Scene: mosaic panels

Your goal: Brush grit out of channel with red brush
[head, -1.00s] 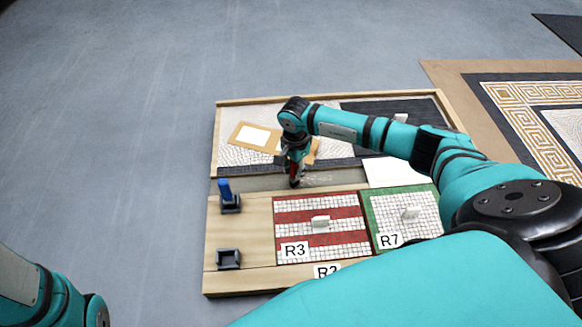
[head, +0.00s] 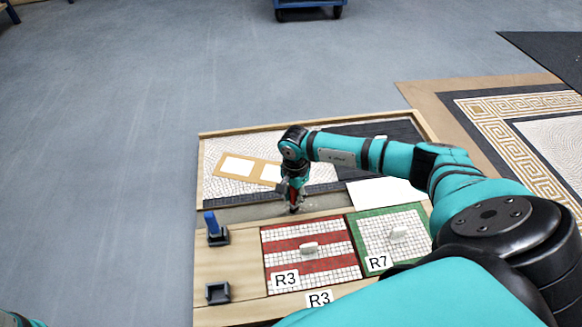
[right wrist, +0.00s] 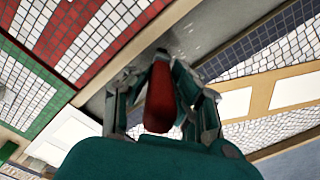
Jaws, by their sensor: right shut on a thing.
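The red brush (right wrist: 160,97) is held in my right gripper (head: 292,200), which is shut on it. In the head view the brush points down into the grey channel (head: 238,213) that runs between the upper mosaic and the lower panels. My left gripper is out of view.
A blue-handled tool (head: 211,221) stands in a dark holder at the left; another holder (head: 217,293) below is empty. Red-striped panel R3 (head: 308,277) and green-edged panel R7 (head: 361,240) border the channel. White sheet (head: 386,194) lies at its right end.

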